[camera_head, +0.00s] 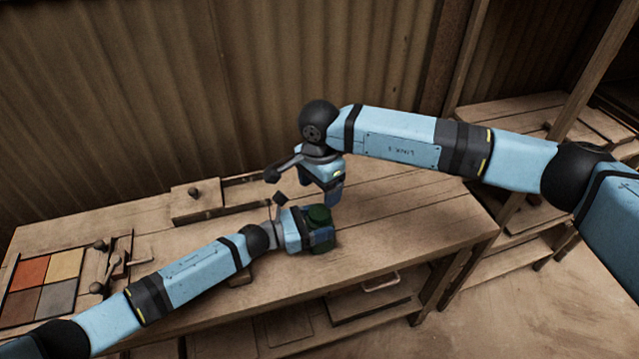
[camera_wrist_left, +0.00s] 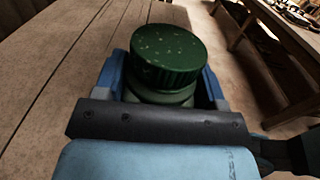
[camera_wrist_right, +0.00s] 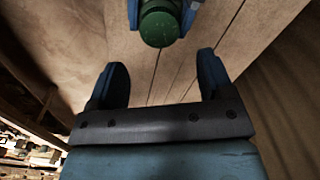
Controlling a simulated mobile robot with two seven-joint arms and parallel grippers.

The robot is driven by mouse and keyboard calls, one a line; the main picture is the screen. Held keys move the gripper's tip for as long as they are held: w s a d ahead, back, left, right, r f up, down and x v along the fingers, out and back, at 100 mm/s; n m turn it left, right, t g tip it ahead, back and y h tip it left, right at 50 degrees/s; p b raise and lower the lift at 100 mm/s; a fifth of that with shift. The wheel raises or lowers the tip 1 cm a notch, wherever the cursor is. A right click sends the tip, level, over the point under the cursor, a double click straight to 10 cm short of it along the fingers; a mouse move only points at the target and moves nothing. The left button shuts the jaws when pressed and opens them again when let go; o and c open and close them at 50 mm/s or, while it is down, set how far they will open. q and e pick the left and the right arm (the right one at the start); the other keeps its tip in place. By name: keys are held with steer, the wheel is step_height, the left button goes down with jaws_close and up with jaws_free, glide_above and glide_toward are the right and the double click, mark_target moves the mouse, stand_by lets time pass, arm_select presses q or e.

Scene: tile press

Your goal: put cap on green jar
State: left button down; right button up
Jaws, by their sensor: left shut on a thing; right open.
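The green jar (camera_wrist_left: 160,98) stands upright near the middle of the wooden workbench; it also shows low between the left fingers in the head view (camera_head: 323,247). The dark green ribbed cap (camera_wrist_left: 165,55) sits on top of the jar, roughly level; I cannot tell how tightly it is seated. It also shows in the right wrist view (camera_wrist_right: 159,28). My left gripper (camera_head: 321,238) is shut on the jar body, below the cap. My right gripper (camera_wrist_right: 157,80) is open and empty. In the head view it is just above and behind the jar (camera_head: 333,195), apart from the cap.
A tray of coloured tiles (camera_head: 47,285) lies at the bench's left end, beside several knobbed handles (camera_head: 100,265). A wooden block with a knob (camera_head: 195,203) stands at the back. The bench (camera_head: 420,215) right of the jar is clear. A corrugated wall stands behind.

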mark_target(320, 212)
step_height(320, 212, down, 7)
steer(key=shift+f, duration=0.2)
stand_by(0.3)
steer(key=c, duration=0.9)
steer(key=shift+c, duration=0.2)
steer(key=m, duration=1.2)
